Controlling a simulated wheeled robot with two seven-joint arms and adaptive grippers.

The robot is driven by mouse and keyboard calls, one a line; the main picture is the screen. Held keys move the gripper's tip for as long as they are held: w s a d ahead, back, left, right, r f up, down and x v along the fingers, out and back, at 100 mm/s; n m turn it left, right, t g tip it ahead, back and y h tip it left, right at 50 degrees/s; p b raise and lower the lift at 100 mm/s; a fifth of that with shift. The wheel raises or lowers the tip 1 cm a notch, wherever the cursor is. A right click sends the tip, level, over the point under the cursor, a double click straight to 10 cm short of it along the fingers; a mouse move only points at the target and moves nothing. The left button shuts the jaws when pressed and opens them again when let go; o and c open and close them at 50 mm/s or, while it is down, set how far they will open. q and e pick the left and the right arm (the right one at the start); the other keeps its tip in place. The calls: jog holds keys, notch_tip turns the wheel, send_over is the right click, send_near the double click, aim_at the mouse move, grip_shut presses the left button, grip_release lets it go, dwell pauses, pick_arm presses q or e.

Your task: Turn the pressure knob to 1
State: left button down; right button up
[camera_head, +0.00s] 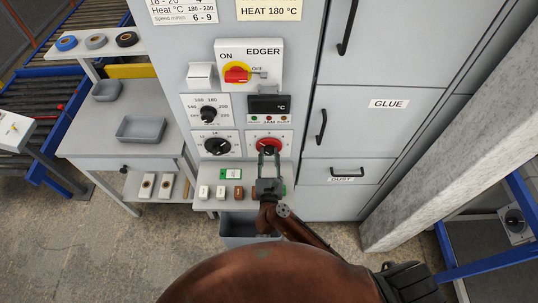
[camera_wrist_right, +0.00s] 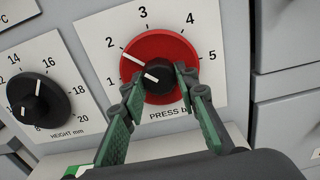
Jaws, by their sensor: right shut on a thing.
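The pressure knob (camera_head: 265,143) is a red disc with a black centre, low on the right of the grey edger panel. In the right wrist view the knob (camera_wrist_right: 155,52) sits on a white plate numbered 1 to 5 and marked "PRESS b", the rest hidden. Its white line points up and left, between 1 and 2, closer to 2. My right gripper (camera_head: 268,154) reaches up to it from below. In the right wrist view the gripper's green-padded fingers (camera_wrist_right: 160,86) are shut on the knob, one on each side. My left gripper is not in view.
The black height knob (camera_head: 217,146) is just left, with a heat knob (camera_head: 208,113) above it. A red-and-yellow switch (camera_head: 237,74) and a dark display (camera_head: 269,103) are higher up. Small blocks (camera_head: 221,191) lie on the shelf below. Cabinet drawers (camera_head: 345,130) stand to the right.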

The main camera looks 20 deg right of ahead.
jog(key=shift+r+n+p, duration=0.1)
jog(key=shift+n+p, duration=0.3)
jog(key=shift+p, duration=0.35)
jog(key=n+p, duration=0.5)
jog(key=p, duration=0.2)
jog(key=shift+r, duration=0.1)
jog(key=shift+n+p, duration=1.35)
jog(key=shift+n, duration=0.25)
jog(key=shift+f, duration=0.2)
jog(key=o, duration=1.1)
jog(key=shift+o, duration=0.2)
jog(key=shift+s, duration=0.1)
jog(key=v, duration=1.2)
